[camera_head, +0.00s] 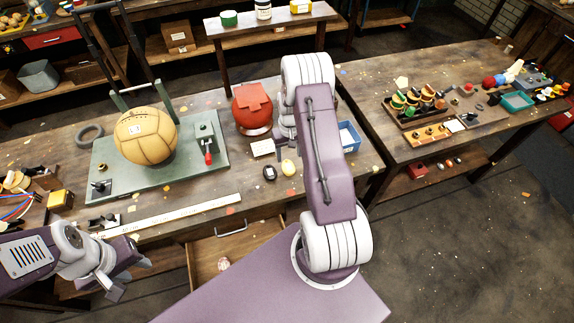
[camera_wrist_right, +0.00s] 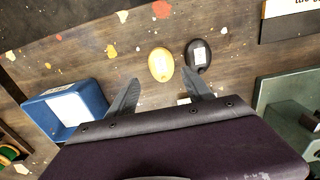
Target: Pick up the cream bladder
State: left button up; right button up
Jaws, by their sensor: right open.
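The cream bladder, a small yellowish oval (camera_head: 288,168) with a pale label, lies on the workbench (camera_head: 330,185) near its front edge. In the right wrist view the cream bladder (camera_wrist_right: 161,64) lies just beyond my open fingers, between their lines. My right gripper (camera_wrist_right: 160,92) is open and empty; in the head view my right arm mostly hides it. A black oval (camera_head: 269,172) lies close beside the bladder; it also shows in the right wrist view (camera_wrist_right: 198,55). My left gripper (camera_head: 131,278) is open and empty in front of the bench at lower left.
A blue tray (camera_head: 348,136) and a red ball (camera_head: 252,106) on a stand are near my right arm. A tan ball (camera_head: 146,136) sits on a green board (camera_head: 108,180) at left. A long ruler (camera_head: 185,211) lies along the front. A drawer (camera_head: 205,262) stands open below.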

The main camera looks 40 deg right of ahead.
aim_at(288, 165)
jog(key=f, duration=0.2)
jog(key=shift+w+d+f+p, duration=0.2)
jog(key=shift+f+p, duration=0.1)
jog(key=shift+f, duration=0.1)
jog(key=shift+a+f, duration=0.1)
jog(key=f, duration=0.1)
jog(key=f+p, duration=0.2)
jog(key=shift+s+a+f, duration=0.15)
jog(key=shift+a+f, duration=0.1)
jog(key=shift+f, duration=0.15)
jog(key=shift+d+f, duration=0.1)
jog(key=shift+f, duration=0.45)
jog(key=c, duration=1.2)
